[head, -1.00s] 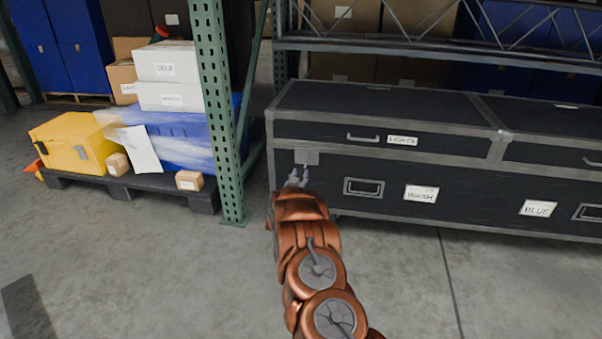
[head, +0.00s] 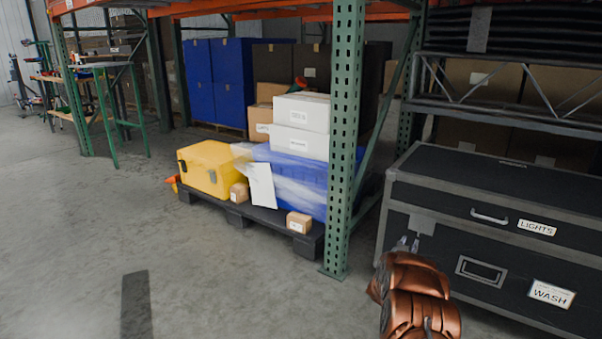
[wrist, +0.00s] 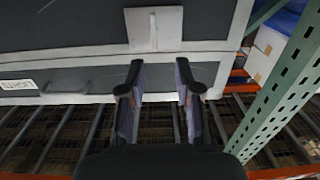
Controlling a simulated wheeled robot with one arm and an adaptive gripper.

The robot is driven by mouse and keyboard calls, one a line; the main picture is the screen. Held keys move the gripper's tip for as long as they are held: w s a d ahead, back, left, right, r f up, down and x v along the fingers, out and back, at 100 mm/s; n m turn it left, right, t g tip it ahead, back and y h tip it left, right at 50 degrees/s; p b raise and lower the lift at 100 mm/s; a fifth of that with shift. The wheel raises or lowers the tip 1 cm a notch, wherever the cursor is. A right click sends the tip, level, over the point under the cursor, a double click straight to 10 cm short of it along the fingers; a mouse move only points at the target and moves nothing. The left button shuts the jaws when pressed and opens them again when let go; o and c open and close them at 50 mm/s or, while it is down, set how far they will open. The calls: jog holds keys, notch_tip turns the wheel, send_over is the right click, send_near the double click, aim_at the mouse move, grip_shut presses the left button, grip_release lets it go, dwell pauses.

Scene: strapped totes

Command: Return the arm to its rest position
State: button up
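My copper-coloured arm (head: 415,295) rises from the bottom right of the head view. My gripper (head: 407,243) is small there, in front of the left end of a black road case. In the wrist view my gripper (wrist: 159,80) has its two fingers apart with only background between them, so it is open and empty. The black case (head: 450,235) has metal edges and labels reading LIGHTS and WASH. A grey case edge with a pale plate (wrist: 154,28) shows beyond the fingertips. I cannot tell the exact gap to the case.
A green rack post (head: 343,150) stands just left of the arm and also shows in the wrist view (wrist: 285,90). Left of it, a dark pallet (head: 255,220) holds a yellow case (head: 208,168), white boxes (head: 300,128) and a wrapped blue tote (head: 300,182). The floor at left is clear.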

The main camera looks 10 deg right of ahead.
jog(key=s+a+r+n+g+y+p, duration=0.1)
jog(key=s+a+r+n+y+p, duration=0.3)
jog(key=a+r+p, duration=0.65)
jog(key=s+a+r+g+y+p, duration=0.15)
jog(key=a+r+y+p, duration=0.4)
jog(key=a+r, duration=0.9)
jog(key=s+a+r+n+g+y+p, duration=0.1)
jog(key=s+a+r+g+y+p, duration=0.1)
jog(key=s+a+r+p, duration=0.4)
jog(key=s+a+r+n+g+y+p, duration=0.1)
jog(key=s+r+n+g+y+p, duration=0.1)
jog(key=s+r, duration=0.7)
jog(key=s+r+g+p, duration=0.3)
jog(key=s+r+p, duration=0.2)
jog(key=s, duration=0.9)
jog(key=s+d+r+g+h+p, duration=0.1)
jog(key=s+r+g+p, duration=0.2)
jog(key=s, duration=1.2)
jog(key=s+r+n+g+h+p, duration=0.1)
jog(key=s+r+g+p, duration=0.2)
jog(key=s+r+p, duration=0.6)
jog(key=s, duration=0.5)
jog(key=shift+s+d, duration=0.3)
jog(key=shift+s, duration=0.05)
jog(key=shift+a, duration=0.1)
